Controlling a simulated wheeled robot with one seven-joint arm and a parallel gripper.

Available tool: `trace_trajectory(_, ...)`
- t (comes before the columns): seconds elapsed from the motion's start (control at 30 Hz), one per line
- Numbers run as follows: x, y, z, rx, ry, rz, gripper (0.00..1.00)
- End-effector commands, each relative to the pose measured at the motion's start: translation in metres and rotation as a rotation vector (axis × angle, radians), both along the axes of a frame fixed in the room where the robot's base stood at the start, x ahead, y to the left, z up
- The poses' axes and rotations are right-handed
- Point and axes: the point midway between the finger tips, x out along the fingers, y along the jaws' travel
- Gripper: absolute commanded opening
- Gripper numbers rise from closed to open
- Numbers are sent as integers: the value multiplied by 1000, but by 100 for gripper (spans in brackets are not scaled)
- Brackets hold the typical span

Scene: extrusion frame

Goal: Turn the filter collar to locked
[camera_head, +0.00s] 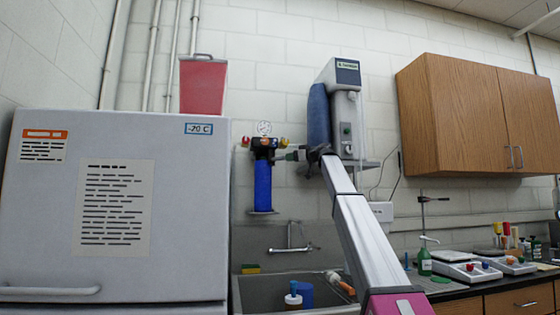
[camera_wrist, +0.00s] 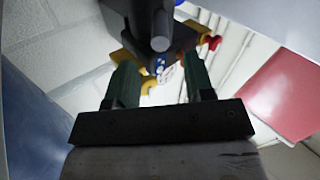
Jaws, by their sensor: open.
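The filter unit hangs on the wall above the sink in the head view, with a blue canister (camera_head: 263,186) under a dark head (camera_head: 264,146) that has a round gauge on top and yellow and red knobs. I cannot clearly make out the collar or its lock marks. My gripper (camera_head: 290,155) is at the right of the filter head, close to it; contact cannot be told. In the wrist view, my gripper (camera_wrist: 160,62) has its green fingers apart. A dark fitting with a grey round end (camera_wrist: 162,25) and yellow parts show beyond and between them.
A grey freezer (camera_head: 120,220) fills the left, with a red bin (camera_head: 203,87) above it. A white purifier (camera_head: 346,110) with a blue cylinder (camera_head: 318,115) is mounted right of the filter. The sink (camera_head: 290,283) lies below, and a wooden cabinet (camera_head: 470,110) is at right.

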Motion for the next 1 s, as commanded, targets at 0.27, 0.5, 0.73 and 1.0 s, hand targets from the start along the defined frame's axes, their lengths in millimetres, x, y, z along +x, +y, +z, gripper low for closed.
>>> trace_trajectory(0.27,30,43,1,-1,1,2,48)
trace_trajectory(0.5,43,64,0,-1,0,-1,48)
trace_trajectory(0.73,44,66,0,-1,0,-1,48)
trace_trajectory(1.0,44,66,0,-1,1,0,0)
